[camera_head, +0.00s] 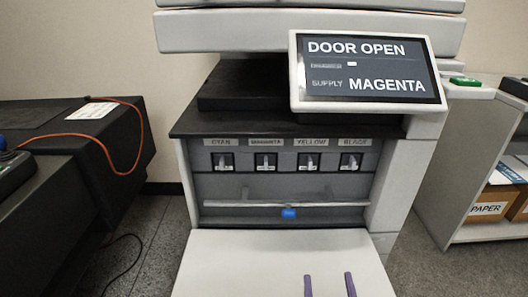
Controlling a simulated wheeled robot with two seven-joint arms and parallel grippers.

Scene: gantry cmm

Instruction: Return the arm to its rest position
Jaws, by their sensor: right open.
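My right gripper (328,276) shows only as two purple fingers at the bottom edge of the head view. They are apart with nothing between them, in front of the lowered white door (240,262) of a large printer (390,185). The rest of that arm is below the picture. My left gripper is not in view. The printer's screen (366,73) reads "DOOR OPEN" and "SUPPLY MAGENTA". Inside is a row of slots labelled cyan, magenta (265,162), yellow and black. A light bar with a blue knob (289,213) runs across below them.
A dark table (60,170) with an orange cable (118,170) and a paper sheet stands at the left. A pale shelf (465,150) at the right holds boxes, one marked "PAPER" (487,209), and a green item (465,81) on top. Grey floor lies between them.

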